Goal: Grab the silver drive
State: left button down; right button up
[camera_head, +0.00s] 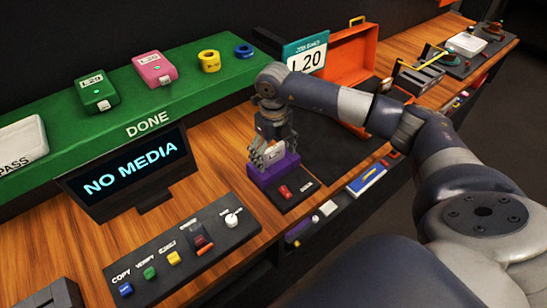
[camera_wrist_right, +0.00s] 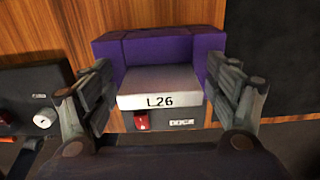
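The silver drive (camera_wrist_right: 160,88), labelled L26, sits in a purple dock (camera_wrist_right: 160,47) in the right wrist view. In the head view the drive (camera_head: 272,157) is mostly hidden under my right gripper, and the purple dock (camera_head: 268,177) shows below it. My right gripper (camera_head: 268,148) points down over the dock. In the right wrist view its two fingers (camera_wrist_right: 160,80) stand apart, one on each side of the drive, with a narrow gap on both sides. My left gripper is not in view.
A red switch (camera_head: 285,191) is in front of the dock. A NO MEDIA screen (camera_head: 135,175) and a button panel (camera_head: 180,250) stand to the left. A green DONE shelf (camera_head: 190,95) with drives and rings runs behind. An open orange case (camera_head: 350,60) is at the back right.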

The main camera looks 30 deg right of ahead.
jog(key=c, duration=1)
jog(key=shift+r, duration=0.1)
jog(key=shift+c, duration=0.2)
